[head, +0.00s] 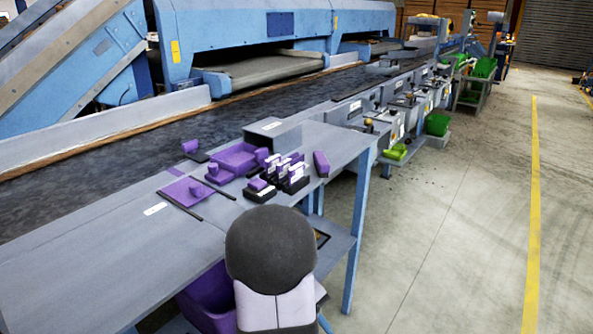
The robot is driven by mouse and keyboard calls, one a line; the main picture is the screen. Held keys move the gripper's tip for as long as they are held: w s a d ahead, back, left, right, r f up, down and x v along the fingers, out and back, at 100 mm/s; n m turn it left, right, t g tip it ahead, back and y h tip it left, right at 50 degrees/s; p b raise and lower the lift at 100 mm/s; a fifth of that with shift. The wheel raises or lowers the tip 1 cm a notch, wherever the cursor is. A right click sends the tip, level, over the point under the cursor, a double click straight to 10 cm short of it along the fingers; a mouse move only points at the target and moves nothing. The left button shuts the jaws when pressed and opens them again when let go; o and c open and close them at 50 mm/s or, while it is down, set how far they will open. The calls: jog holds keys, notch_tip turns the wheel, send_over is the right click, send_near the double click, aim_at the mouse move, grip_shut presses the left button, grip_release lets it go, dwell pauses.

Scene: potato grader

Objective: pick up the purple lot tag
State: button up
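Several purple things sit in a cluster on the grey bench, and at this size I cannot tell for sure which is the lot tag. A purple slab-like piece (320,163) lies at the right end, near the bench edge. A small purple piece (190,146) is on a dark base at the back left. A flat purple panel (183,192) lies at the front left, with dark bars along it. Small purple and white pieces sit in dark holders (289,177). My gripper is not in view, and no purple piece is visibly held.
The grey bench (90,262) is clear at the front left. A dark conveyor belt (110,157) runs behind it. A purple bin (208,298) is below. Open floor (455,200) lies right.

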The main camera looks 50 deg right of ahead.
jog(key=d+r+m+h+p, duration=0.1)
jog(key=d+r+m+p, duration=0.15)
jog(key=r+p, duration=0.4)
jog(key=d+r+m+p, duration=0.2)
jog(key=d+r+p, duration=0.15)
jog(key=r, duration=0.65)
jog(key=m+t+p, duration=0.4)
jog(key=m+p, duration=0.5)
jog(key=p, duration=1.2)
send_near(296, 166)
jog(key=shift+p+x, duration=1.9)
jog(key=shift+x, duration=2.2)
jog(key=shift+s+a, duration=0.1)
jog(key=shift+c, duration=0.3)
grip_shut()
